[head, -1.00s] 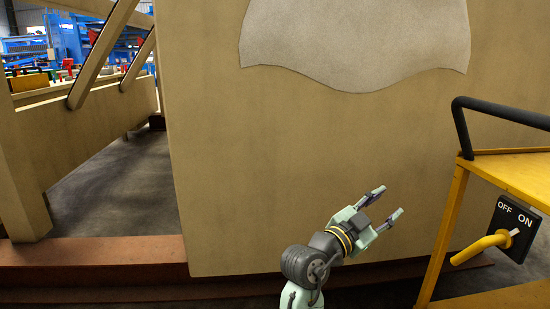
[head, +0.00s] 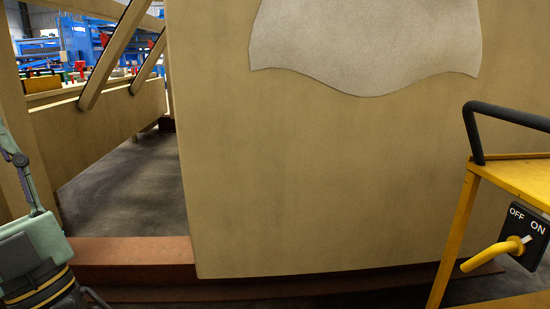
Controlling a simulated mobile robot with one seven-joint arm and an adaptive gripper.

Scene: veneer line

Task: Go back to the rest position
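My gripper (head: 22,185) is at the left edge of the head view, large and close to the camera, pointing up. Its pale green body and one dark-jointed finger show. The rest is cut off by the picture's edge, so its opening cannot be judged. Nothing is seen held in the part that shows. It appears in front of the left beige frame and well apart from the switch on the right.
A big beige panel (head: 320,180) with a grey wavy-edged patch (head: 365,45) fills the middle. A yellow stand (head: 455,235) with a black rail (head: 505,115) and an OFF/ON switch (head: 525,235) with a yellow handle is at right. A reddish-brown ledge (head: 130,252) runs low at left.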

